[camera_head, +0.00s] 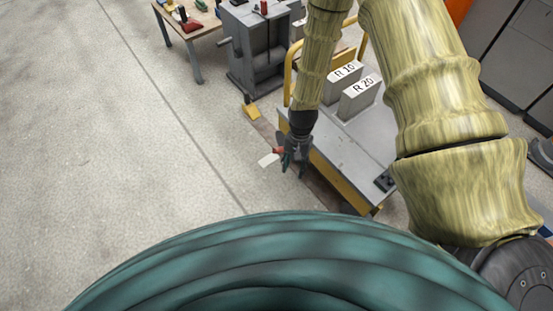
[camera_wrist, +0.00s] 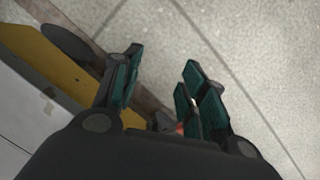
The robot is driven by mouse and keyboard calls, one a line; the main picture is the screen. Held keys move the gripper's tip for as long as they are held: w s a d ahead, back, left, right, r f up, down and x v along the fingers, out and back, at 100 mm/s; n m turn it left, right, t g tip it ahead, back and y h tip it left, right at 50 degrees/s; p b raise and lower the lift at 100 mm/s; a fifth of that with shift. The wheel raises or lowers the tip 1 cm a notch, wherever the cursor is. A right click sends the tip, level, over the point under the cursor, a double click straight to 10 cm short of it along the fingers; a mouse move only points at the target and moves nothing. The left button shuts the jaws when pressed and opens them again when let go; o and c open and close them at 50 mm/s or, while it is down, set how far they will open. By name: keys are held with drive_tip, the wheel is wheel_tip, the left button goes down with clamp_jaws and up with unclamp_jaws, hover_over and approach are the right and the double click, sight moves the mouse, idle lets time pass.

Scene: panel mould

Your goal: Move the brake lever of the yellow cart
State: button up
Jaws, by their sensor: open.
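The yellow cart (camera_head: 345,178) has a grey top and a yellow side and handle rail. Its yellow side (camera_wrist: 55,75) also shows in the wrist view. My gripper (camera_head: 294,163) points down beside the cart's left edge, with its fingers apart. In the wrist view, my gripper (camera_wrist: 160,78) shows a clear gap between its green-padded fingers. A small red part (camera_head: 278,150), perhaps the brake lever, shows right beside the fingers. A bit of red (camera_wrist: 180,128) also shows low between the fingers, mostly hidden by them. I cannot tell whether they touch it.
Blocks marked R 10 (camera_head: 342,82) and R 20 (camera_head: 359,98) stand on the cart. A pale tag-like piece (camera_head: 268,160) lies left of the gripper. A grey machine (camera_head: 258,45) and a workbench (camera_head: 190,28) stand behind. The floor (camera_head: 110,150) at left is clear.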

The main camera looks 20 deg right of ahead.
sight(276, 151)
drive_tip(key=w+r+m+g+y+b, duration=0.15)
drive_tip(key=w+m+b, duration=0.35)
drive_tip(key=w+b, duration=0.9)
drive_tip(key=x, duration=0.3)
drive_tip(key=w+b+x, duration=0.1)
drive_tip(key=x, duration=0.5)
drive_tip(key=shift+w+a+f, duration=0.2)
drive_tip(key=shift+a+f, duration=0.05)
drive_tip(key=shift+f, duration=0.25)
clamp_jaws()
